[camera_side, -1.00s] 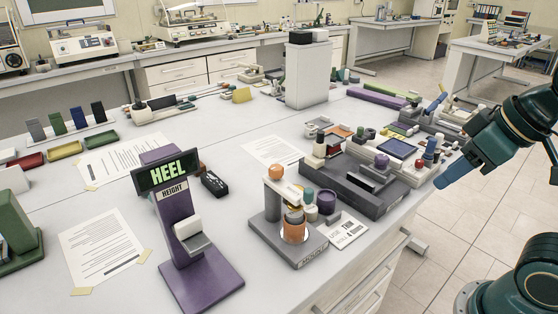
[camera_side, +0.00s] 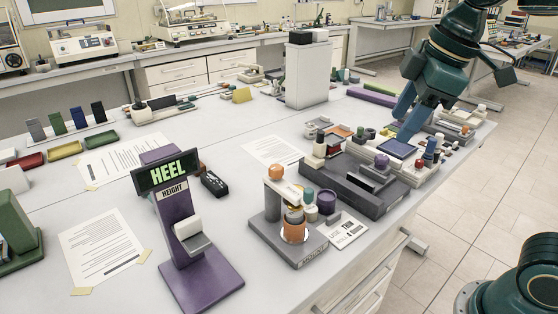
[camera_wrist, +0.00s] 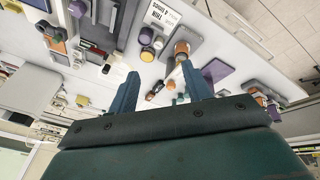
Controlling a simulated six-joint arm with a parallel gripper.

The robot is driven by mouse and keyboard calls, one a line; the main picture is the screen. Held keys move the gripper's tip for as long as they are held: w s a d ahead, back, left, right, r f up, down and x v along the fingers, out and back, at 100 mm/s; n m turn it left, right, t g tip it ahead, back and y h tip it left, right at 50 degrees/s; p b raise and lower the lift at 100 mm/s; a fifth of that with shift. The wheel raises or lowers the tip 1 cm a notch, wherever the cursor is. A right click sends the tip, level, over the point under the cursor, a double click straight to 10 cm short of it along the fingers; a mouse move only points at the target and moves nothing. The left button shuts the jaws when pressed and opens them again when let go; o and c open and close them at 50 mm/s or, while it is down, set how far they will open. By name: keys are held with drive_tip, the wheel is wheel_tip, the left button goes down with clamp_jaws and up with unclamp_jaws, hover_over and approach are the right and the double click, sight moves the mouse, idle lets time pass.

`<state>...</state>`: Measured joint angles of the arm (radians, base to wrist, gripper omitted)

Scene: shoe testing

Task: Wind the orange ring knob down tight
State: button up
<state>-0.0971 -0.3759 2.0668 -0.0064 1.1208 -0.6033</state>
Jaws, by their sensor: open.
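A grey fixture (camera_side: 272,242) with an upright post stands near the table's front edge. It carries an orange cylindrical part (camera_side: 294,231) low down, with a brassy part above it, and a rounded orange knob (camera_side: 276,171) on top of the post. I cannot tell which orange piece is the ring knob. In the wrist view an orange part (camera_wrist: 181,47) shows on the fixture, beyond the fingers. My gripper (camera_side: 408,112) is open and empty, above the right end of the table, behind and to the right of the fixture. It also shows in the wrist view (camera_wrist: 160,72).
A dark grey block fixture (camera_side: 365,190) stands between the grey fixture and my gripper, with small knobs and parts crowded around. A purple cup (camera_side: 327,202) is just right of the fixture. A purple HEEL HEIGHT stand (camera_side: 195,255) is on its left.

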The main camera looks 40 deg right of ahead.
drive_tip(key=w+a+r+n+g, duration=0.25)
drive_tip(key=w+a+n, duration=0.25)
drive_tip(key=w+n, duration=0.45)
drive_tip(key=n+g, duration=0.1)
drive_tip(key=n, duration=0.6)
hover_over(276, 167)
wheel_tip(276, 167, down, 2)
drive_tip(key=shift+f, duration=0.2)
drive_tip(key=shift+f, duration=6.8)
drive_tip(key=shift+c, duration=0.4)
drive_tip(key=c, duration=0.9)
